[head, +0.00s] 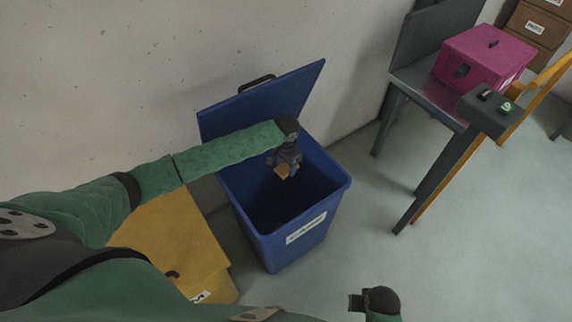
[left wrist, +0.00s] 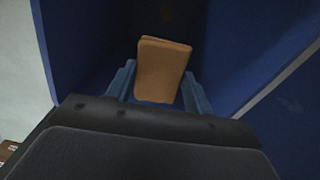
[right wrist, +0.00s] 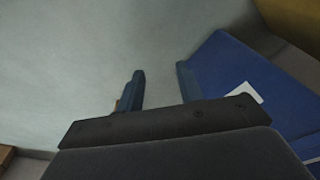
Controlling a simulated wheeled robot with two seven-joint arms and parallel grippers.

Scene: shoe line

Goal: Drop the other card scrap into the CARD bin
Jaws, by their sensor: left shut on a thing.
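My left gripper (head: 287,168) is over the open mouth of the blue bin (head: 268,236), shut on a brown card scrap (head: 282,173). In the left wrist view the card scrap (left wrist: 163,70) sits between the two fingers, with the dark inside of the bin below. The bin has a white label on its front, too small to read surely, and its lid (head: 265,98) stands open. A small brown patch (left wrist: 167,14) shows faintly deep in the bin. My right gripper (head: 356,302) is low at the front; in the right wrist view its fingers (right wrist: 158,90) are apart with nothing between them.
A yellow bin (head: 178,240) with a closed lid stands left of the blue bin. A grey table (head: 425,92) with a magenta box (head: 484,58) is at the right. Brown labelled boxes (head: 537,24) are stacked behind. The floor between is clear.

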